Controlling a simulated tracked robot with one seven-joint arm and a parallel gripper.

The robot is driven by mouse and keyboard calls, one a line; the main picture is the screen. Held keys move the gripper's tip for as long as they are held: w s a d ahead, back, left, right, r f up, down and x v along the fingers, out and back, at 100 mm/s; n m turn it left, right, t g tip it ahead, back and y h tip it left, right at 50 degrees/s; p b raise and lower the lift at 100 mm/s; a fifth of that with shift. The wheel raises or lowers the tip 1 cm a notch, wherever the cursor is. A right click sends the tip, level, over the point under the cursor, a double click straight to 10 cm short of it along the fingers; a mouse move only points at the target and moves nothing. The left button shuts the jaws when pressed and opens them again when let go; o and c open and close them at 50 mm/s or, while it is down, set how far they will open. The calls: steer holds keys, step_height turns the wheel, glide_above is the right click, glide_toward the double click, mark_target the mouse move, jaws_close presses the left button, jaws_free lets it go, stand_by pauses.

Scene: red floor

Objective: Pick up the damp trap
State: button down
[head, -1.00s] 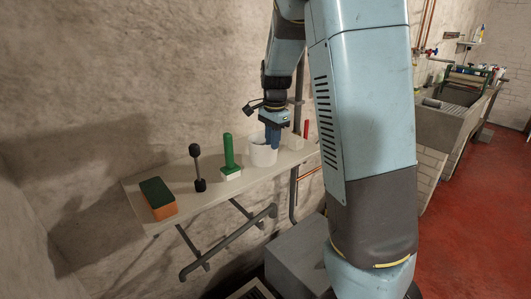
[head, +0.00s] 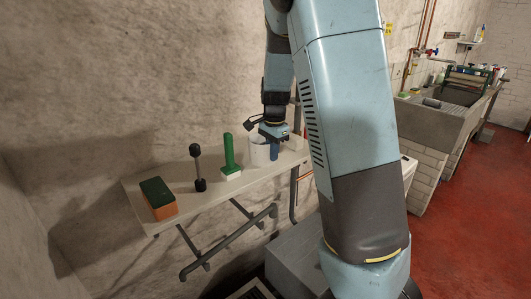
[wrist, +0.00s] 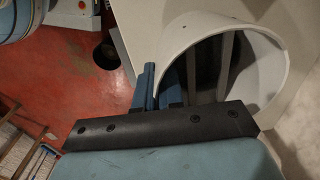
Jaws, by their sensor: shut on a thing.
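The damp trap appears to be the white round tub (head: 258,155) on the wall shelf, right of the green-handled brush. My gripper (head: 273,151) points down at the tub's right side and is shut on its wall. In the wrist view the open white tub (wrist: 190,32) fills the upper right. My blue fingers (wrist: 158,88) straddle its rim there, one outside and one inside. Grey strips show inside the tub. Whether its base touches the shelf is hard to tell.
The pale shelf (head: 206,202) also holds an orange-and-green sponge (head: 158,198), a dark double-ended tool (head: 198,168) and a green-handled brush (head: 229,160). A small white block (head: 295,142) stands close right of my gripper. A sink (head: 440,118) stands far right.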

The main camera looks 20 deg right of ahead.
steer(key=shift+r, duration=0.2)
stand_by(0.4)
steer(key=shift+r, duration=0.9)
steer(key=s+a+r, duration=0.1)
steer(key=s+r, duration=0.9)
steer(key=s, duration=0.3)
steer(key=shift+s+r, duration=0.4)
steer(key=shift+s, duration=0.1)
stand_by(0.9)
